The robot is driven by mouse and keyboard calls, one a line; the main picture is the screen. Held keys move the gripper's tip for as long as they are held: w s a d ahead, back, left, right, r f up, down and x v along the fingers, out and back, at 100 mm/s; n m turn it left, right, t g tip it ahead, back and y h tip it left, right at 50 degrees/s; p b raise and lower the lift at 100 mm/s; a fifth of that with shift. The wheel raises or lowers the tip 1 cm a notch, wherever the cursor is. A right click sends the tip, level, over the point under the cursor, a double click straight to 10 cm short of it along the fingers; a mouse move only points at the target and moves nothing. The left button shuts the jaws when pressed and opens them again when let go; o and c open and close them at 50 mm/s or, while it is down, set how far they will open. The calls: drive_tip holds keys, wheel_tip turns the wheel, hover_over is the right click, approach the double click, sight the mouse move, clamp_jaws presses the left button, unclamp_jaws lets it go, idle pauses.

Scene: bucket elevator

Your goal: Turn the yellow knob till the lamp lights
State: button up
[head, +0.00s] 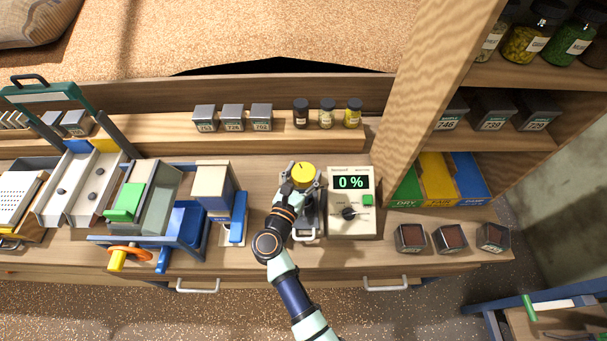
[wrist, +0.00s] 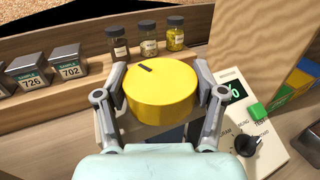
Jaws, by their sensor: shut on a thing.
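The yellow knob (head: 303,173) is a round, upright cylinder left of the display unit. In the wrist view, the knob (wrist: 162,95) fills the space between the finger pads, and a short dark mark on its top points to the far left. My gripper (head: 303,181) is shut on the knob, with one finger on each side; the gripper also shows in the wrist view (wrist: 160,85). The cream display unit (head: 351,217) reads "0 %" in green and has a green button and a black dial. I cannot make out a lit lamp.
Three small jars (head: 327,113) and several grey sample boxes (head: 233,118) stand on the ledge behind. A blue-framed machine with a crank (head: 131,254) is to the left. A wooden shelf post (head: 420,90) rises close on the right. Three dark-filled boxes (head: 449,239) sit at the right front.

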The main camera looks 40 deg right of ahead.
sight(304, 172)
idle(0.3)
drive_tip(key=o, duration=1.2)
drive_tip(key=shift+c, duration=0.2)
wheel_tip(304, 172, up, 10)
